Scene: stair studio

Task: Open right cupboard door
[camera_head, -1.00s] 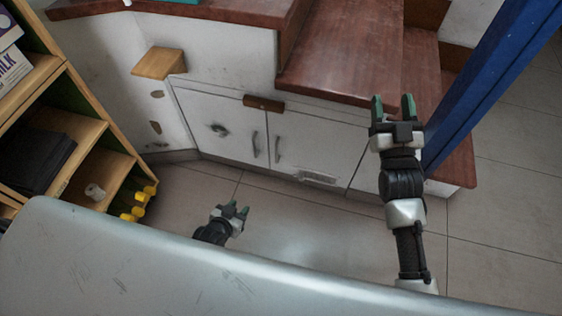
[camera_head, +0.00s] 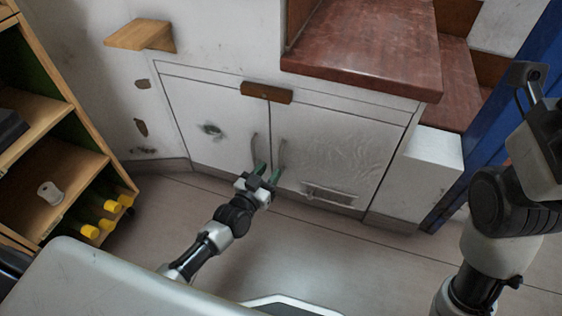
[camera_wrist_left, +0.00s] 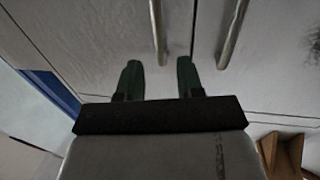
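The right cupboard door (camera_head: 345,140) is a white panel under the stairs and is shut. Its curved vertical handle (camera_head: 282,155) is near its left edge. My left gripper (camera_head: 267,172) is open in front of the doors, low by the handles. In the left wrist view, which is turned round, the right door's handle (camera_wrist_left: 158,30) lines up between the two open green fingers (camera_wrist_left: 159,75), its near end around their tips. I cannot tell whether they touch it. My right arm stands at the right edge of the head view; its fingers do not show.
The left cupboard door (camera_head: 205,115) is shut, with its own handle (camera_head: 254,148) close by. A wooden block (camera_head: 267,92) sits above the seam. A shelf unit (camera_head: 85,185) stands at left, a blue post (camera_head: 475,160) at right. Floor before the doors is clear.

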